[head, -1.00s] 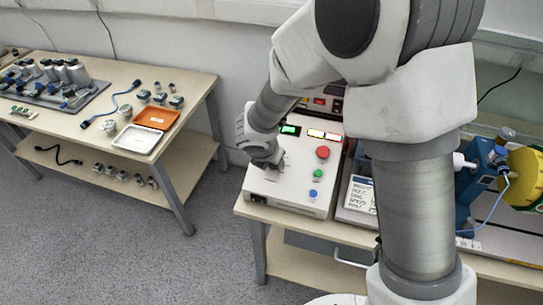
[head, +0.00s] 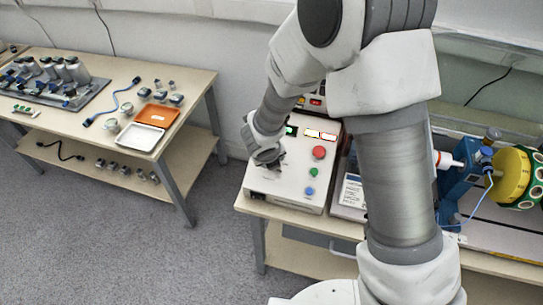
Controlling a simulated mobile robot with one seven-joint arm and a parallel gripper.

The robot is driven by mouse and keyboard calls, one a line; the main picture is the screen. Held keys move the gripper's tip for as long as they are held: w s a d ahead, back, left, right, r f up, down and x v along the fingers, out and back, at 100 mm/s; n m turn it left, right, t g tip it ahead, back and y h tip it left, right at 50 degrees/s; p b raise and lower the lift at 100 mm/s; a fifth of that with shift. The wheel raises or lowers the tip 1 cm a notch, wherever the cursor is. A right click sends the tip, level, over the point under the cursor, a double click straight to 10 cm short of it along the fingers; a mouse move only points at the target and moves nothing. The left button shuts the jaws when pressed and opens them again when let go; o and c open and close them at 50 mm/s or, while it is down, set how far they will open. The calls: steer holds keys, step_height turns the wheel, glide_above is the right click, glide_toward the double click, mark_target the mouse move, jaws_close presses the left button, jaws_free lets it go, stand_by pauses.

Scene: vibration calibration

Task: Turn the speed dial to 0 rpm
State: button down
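The control box (head: 288,192) is light grey and stands on the right-hand table. It has a green display (head: 291,131), two pale lit displays (head: 320,134), and red (head: 319,152), green (head: 313,173) and blue (head: 309,191) buttons down its right side. My gripper (head: 270,163) is low over the left part of the box's top panel, pointing down. The speed dial cannot be seen; that part of the panel is covered by my gripper. The fingers are too small and hidden to tell whether they are open or shut, or whether they touch anything.
A blue machine with a yellow wheel (head: 511,176) stands further right. The left table (head: 190,92) holds an orange tray (head: 158,115), a white tray (head: 140,137) and metal parts. Floor is clear between the tables.

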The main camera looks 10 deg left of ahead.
steer(key=shift+n, duration=0.6)
steer(key=shift+p, duration=0.3)
steer(key=shift+c, duration=1.7)
jaws_free()
steer(key=p+v, duration=0.6)
steer(key=v, duration=1.1)
steer(key=shift+r+p, duration=0.25)
steer(key=shift+p, duration=0.05)
steer(key=shift+d, duration=0.1)
